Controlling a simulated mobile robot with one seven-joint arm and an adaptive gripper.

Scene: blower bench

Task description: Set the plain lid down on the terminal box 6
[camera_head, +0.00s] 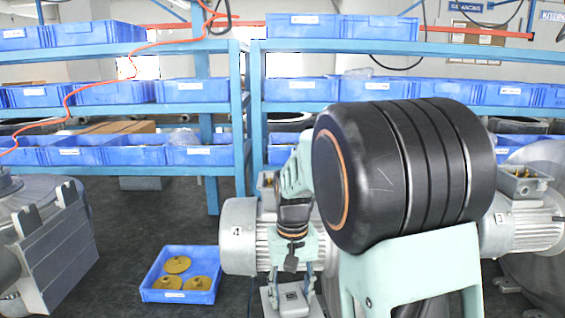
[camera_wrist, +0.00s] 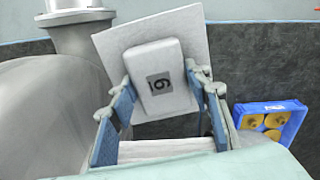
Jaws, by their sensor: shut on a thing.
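My gripper (camera_head: 291,284) points down at the lower middle of the head view, in front of the motor marked 4. It is shut on a light grey lid (camera_head: 289,302), also seen in the wrist view (camera_wrist: 193,44). The lid is a flat square plate with a raised block between the blue finger pads of my gripper (camera_wrist: 163,88). A dark square on the block carries a mark like a turned 6 or 9. I cannot make out a terminal box marked 6; the space under the lid is mostly hidden.
A motor marked 4 (camera_head: 238,236) stands behind my gripper. A motor marked 3 (camera_head: 520,232), with an open terminal box (camera_head: 520,184), stands at right. A blue bin (camera_head: 178,296) with brass-coloured discs is on the dark floor, left of my gripper. Blue shelving (camera_head: 240,120) spans the back.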

